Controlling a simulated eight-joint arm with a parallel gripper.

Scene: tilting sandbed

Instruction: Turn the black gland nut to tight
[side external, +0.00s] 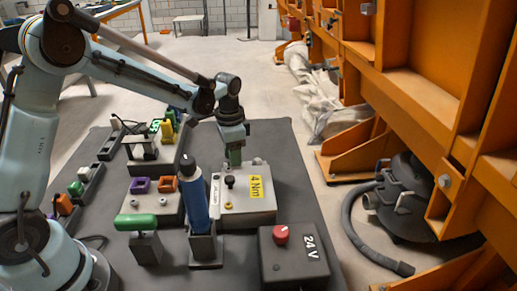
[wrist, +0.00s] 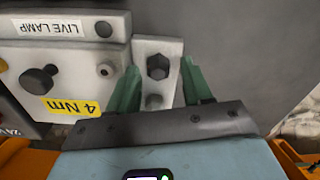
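A black hex nut (wrist: 157,67), which looks like the gland nut, sits on a light grey bracket (wrist: 172,46) in the wrist view. A second, smaller dark fitting (wrist: 153,101) is on the same bracket, nearer my gripper. My gripper (wrist: 162,72) has its two green fingers apart, one on each side of the bracket's fittings, with visible gaps to the nut. In the side view my gripper (side external: 234,157) points down behind the grey box (side external: 240,208) with the yellow 4 Nm label (side external: 257,187). The nut is hidden there.
The box carries a black knob (wrist: 38,80) and a LIVE LAMP plate (wrist: 50,27). A 24 V box (side external: 292,262) with a red knob is front right. The dark mat right of the box is clear.

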